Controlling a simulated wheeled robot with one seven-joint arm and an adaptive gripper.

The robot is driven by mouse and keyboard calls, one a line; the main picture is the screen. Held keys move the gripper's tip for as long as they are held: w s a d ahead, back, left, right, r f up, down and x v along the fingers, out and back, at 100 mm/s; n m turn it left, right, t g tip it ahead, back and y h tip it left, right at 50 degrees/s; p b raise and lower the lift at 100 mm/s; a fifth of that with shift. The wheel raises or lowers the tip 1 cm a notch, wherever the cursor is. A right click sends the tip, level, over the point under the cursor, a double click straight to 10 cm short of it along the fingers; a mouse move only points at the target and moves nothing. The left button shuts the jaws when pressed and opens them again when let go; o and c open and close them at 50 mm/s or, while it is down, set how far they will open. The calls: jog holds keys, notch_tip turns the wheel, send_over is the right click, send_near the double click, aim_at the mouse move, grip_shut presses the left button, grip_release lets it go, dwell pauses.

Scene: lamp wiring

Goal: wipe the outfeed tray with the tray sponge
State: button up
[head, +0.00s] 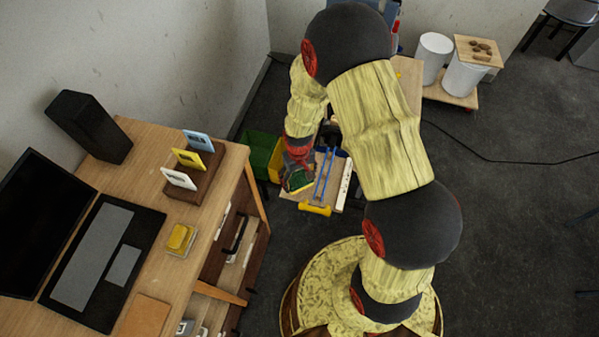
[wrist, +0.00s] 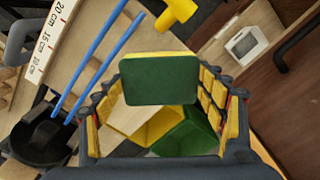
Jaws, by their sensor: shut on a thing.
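A sponge with a dark green face and a yellow edge (wrist: 158,80) is between the two padded fingers of my gripper (wrist: 160,100) in the wrist view. My gripper is shut on it. In the head view my gripper (head: 298,160) reaches down over the left side of a small wooden bench (head: 292,193), with the green sponge (head: 298,180) below it. Two blue rods (wrist: 98,58) lie beside the sponge, to the left in the wrist view. I cannot tell for sure which surface is the outfeed tray, or whether the sponge touches anything.
A white ruler strip (wrist: 52,40), a black round dish (wrist: 38,138) and a yellow handle (wrist: 176,12) are close by.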

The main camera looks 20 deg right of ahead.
aim_at(299, 179)
jog(key=shift+r+p, duration=1.15)
jog(key=shift+r, duration=1.05)
jog(key=shift+f, duration=0.15)
